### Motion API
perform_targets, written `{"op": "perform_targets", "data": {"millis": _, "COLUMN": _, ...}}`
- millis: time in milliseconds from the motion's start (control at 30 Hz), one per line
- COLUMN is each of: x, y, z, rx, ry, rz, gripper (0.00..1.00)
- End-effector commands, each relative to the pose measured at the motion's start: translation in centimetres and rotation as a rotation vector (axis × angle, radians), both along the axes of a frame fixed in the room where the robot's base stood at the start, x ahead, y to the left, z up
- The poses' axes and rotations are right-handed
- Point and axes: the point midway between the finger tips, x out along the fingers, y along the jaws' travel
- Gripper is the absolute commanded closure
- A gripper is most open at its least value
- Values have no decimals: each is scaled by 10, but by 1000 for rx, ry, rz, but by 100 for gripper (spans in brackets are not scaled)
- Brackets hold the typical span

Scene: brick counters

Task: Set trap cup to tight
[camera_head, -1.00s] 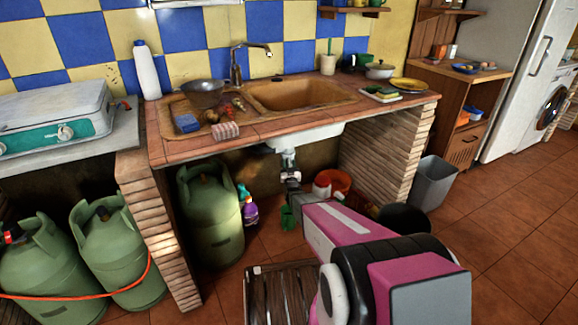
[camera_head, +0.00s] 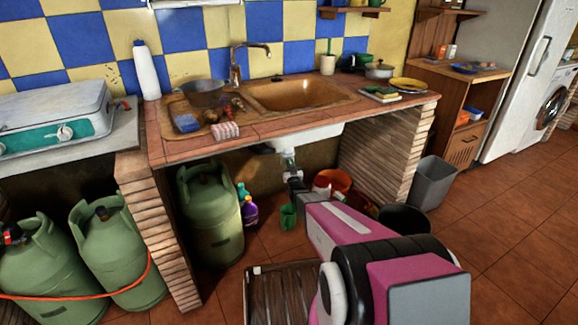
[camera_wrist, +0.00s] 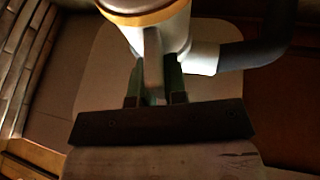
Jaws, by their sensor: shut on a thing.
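The trap cup (camera_wrist: 160,36) is a white rounded body with a yellow ring and a grey end, at the top of the wrist view. A narrow grey tab (camera_wrist: 153,62) runs down from it between my green-padded fingers. My gripper (camera_wrist: 155,88) is shut on this tab. In the head view, my gripper (camera_head: 293,182) is under the sink, at the lower end of the white drain pipe (camera_head: 287,160). The cup is too small there to make out, and my wrist partly hides it. I cannot tell how tight it is.
A dark side pipe (camera_wrist: 255,52) leaves the trap to the right. A green gas cylinder (camera_head: 210,215) stands left under the counter. A brick pillar (camera_head: 385,155) and an orange bucket (camera_head: 333,180) are to the right. A green mug (camera_head: 288,217) sits on the floor.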

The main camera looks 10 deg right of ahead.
Motion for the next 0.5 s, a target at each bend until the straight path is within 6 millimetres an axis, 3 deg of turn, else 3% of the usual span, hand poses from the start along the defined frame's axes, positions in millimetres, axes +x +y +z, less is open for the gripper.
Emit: {"op": "perform_targets", "data": {"millis": 500, "x": 10, "y": -32, "z": -2, "rx": -2, "ry": 0, "rz": 446, "gripper": 100}}
